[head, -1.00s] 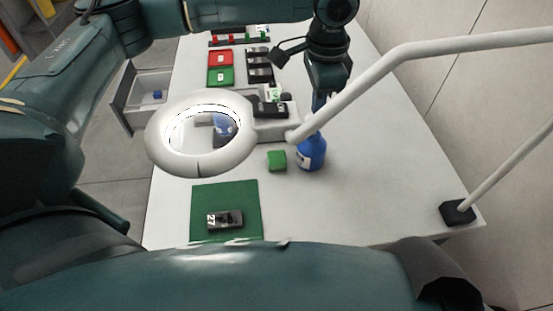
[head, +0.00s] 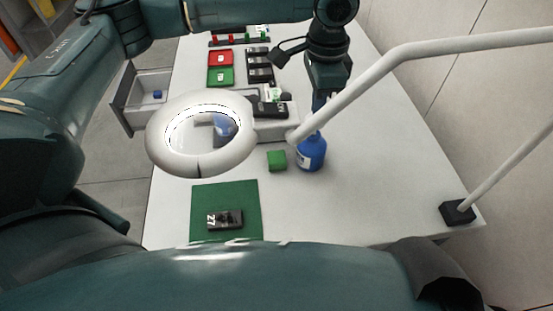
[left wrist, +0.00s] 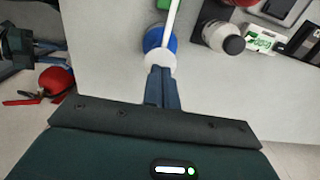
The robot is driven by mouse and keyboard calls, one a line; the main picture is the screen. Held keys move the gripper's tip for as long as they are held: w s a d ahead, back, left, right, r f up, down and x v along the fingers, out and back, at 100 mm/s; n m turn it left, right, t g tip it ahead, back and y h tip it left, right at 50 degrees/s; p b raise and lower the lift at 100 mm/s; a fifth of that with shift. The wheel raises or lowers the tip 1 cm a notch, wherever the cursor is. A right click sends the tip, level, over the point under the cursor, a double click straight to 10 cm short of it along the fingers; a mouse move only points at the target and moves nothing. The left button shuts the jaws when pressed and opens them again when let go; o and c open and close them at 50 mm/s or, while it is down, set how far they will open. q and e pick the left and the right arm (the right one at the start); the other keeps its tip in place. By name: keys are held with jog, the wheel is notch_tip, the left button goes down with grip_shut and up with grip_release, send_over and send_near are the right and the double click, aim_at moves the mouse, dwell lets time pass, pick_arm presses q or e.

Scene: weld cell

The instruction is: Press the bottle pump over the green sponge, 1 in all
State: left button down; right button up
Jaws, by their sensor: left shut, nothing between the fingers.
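The blue bottle (head: 311,153) stands upright on the white table, with a pale label on its side. The green sponge (head: 277,160) lies just left of it. My left gripper (head: 321,104) is shut and empty, pointing down above the bottle; the lamp arm partly hides its tips and the bottle's top. In the left wrist view the shut fingers (left wrist: 162,72) overlap the white pump top (left wrist: 160,61) of the blue bottle (left wrist: 153,38). I cannot tell whether they touch it. The sponge shows only as a sliver at the top edge (left wrist: 163,4). My right gripper is out of view.
A white ring magnifier lamp (head: 200,167) and its arm (head: 380,75) cross over the table close to the bottle. A green mat (head: 244,195) holds a dark part. Red (head: 214,58) and green (head: 214,82) trays lie farther back. An open drawer (head: 128,105) juts out left.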

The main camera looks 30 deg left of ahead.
pick_arm(q)
jog(key=shift+f, duration=0.15)
jog(key=shift+f, duration=1.35)
jog(key=shift+r+p, duration=1.5)
jog(key=shift+p, duration=0.4)
jog(key=shift+r, duration=3)
